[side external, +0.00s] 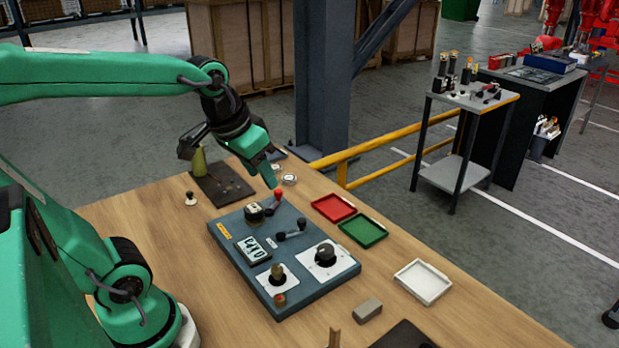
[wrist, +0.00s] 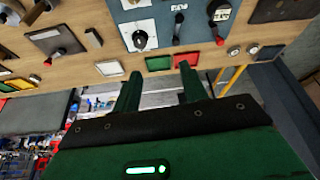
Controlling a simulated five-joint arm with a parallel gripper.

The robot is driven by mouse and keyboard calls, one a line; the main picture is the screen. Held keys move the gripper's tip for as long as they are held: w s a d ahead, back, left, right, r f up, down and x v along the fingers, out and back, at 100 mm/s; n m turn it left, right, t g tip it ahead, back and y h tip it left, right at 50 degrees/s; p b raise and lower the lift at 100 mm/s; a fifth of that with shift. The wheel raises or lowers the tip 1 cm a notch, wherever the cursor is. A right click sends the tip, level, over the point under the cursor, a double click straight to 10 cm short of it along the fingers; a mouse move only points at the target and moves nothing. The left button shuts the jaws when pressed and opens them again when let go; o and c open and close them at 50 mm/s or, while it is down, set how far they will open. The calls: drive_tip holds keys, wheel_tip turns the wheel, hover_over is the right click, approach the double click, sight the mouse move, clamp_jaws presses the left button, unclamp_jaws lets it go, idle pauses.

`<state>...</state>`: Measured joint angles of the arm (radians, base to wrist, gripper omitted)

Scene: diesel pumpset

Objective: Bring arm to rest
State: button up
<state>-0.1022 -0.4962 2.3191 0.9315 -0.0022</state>
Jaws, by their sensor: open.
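My green arm reaches over the wooden table from the left, bent at the wrist. My gripper (side external: 270,178) points downward near the back end of the blue-grey control panel (side external: 312,284). In the side view its tip overlaps the area just above a red-tipped lever (side external: 278,193); I cannot tell the gap. In the wrist view my gripper (wrist: 159,73) shows two green fingers spread apart with nothing between them. The panel (wrist: 158,14) and the red-tipped lever (wrist: 219,39) show at the top of that view, beyond the fingers.
A red tray (side external: 333,208), a green tray (side external: 362,231) and a white tray (side external: 422,282) lie right of the panel. A grey block (side external: 368,310) lies near the front. A yellow rail (side external: 400,150) and grey post (side external: 323,80) stand behind the table.

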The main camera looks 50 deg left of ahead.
drive_tip(key=shift+m+t, duration=0.6)
drive_tip(key=shift+s+d+f, duration=0.2)
drive_tip(key=shift+s+d, duration=0.25)
drive_tip(key=shift+s, duration=0.4)
drive_tip(key=shift+s+d+f, duration=0.15)
drive_tip(key=shift+s+d, duration=0.35)
drive_tip(key=shift+s, duration=0.35)
drive_tip(key=shift+s+d+f, duration=0.2)
drive_tip(key=shift+s+d, duration=0.25)
drive_tip(key=shift+s, duration=0.4)
